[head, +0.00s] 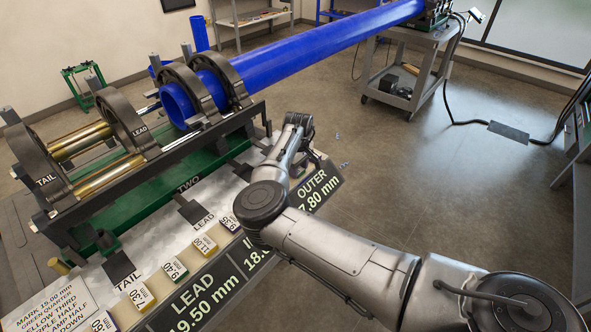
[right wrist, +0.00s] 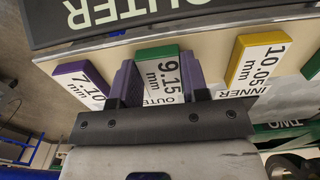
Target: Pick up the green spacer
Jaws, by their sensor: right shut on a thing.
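The green spacer (right wrist: 157,56), with a white label reading 9.15 mm, lies on the pale cart top in the right wrist view. My right gripper (right wrist: 160,80) has one finger on each side of it and is shut on it. The spacer still appears level with its neighbours; I cannot tell if it is raised. In the head view my right arm reaches to the cart's right end and hides this spacer and the fingertips. My left gripper is not in view.
A purple 7.10 mm spacer (right wrist: 82,85) and a yellow 10.05 mm spacer (right wrist: 255,63) flank the green one closely. Other labelled spacers, including a green-edged one (head: 175,269), line the cart's front edge. The blue pipe (head: 300,55) runs above in clamp rings.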

